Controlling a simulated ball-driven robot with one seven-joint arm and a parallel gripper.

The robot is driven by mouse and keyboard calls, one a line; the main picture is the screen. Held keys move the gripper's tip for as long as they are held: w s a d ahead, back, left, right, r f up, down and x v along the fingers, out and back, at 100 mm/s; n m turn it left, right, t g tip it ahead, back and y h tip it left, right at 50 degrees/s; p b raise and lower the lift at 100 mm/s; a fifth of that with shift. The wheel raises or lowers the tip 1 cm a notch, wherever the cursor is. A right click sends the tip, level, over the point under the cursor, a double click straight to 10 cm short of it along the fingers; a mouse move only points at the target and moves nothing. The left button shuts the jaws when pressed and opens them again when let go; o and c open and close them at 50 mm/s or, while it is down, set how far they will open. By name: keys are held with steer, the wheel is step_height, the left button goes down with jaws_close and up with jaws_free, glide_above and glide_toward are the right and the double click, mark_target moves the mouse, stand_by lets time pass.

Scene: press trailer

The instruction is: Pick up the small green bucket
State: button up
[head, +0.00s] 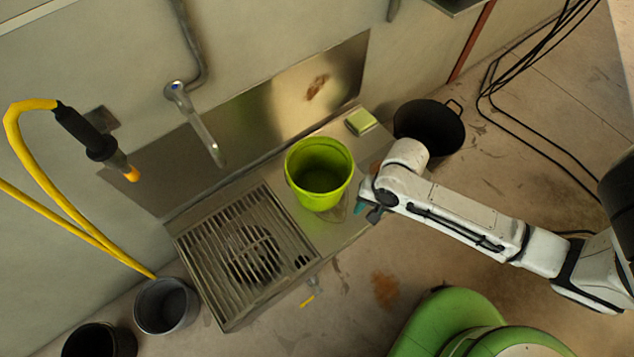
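The small green bucket (319,188) stands upright on the flat metal part of the sink counter (338,236), just right of the drain grate. It is bright yellow-green, and its open top faces up. My gripper (366,206) is at the end of the white arm, just right of the bucket and close to its lower right side. I cannot tell whether it touches the bucket. The fingers are small and partly hidden by the wrist, so their opening does not show clearly.
A metal grate (247,250) fills the counter's left part. A faucet (196,122) hangs above it. A yellow-green sponge (361,121) lies behind the bucket. A black bucket (429,128) stands at the right; a grey bucket (166,306) stands at the lower left. Black cables (540,141) cross the floor.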

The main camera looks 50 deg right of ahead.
steer(key=w+d+f+m+t+y+b, duration=0.1)
steer(key=w+d+f+m+t+b, duration=0.15)
steer(key=w+d+m, duration=0.5)
steer(key=m+b, duration=0.2)
glide_toward(326, 200)
steer(key=shift+w+d+f+g, duration=0.25)
steer(key=shift+w+d+g, duration=0.1)
steer(key=shift+w, duration=0.25)
steer(key=shift+s+b+x, duration=0.1)
steer(key=shift+b+x, duration=0.35)
steer(key=shift+x, duration=1)
steer(key=shift+s+b+x, duration=0.15)
steer(key=shift+b+x, duration=0.3)
steer(key=shift+x, duration=1)
steer(key=shift+a, duration=0.1)
jaws_close()
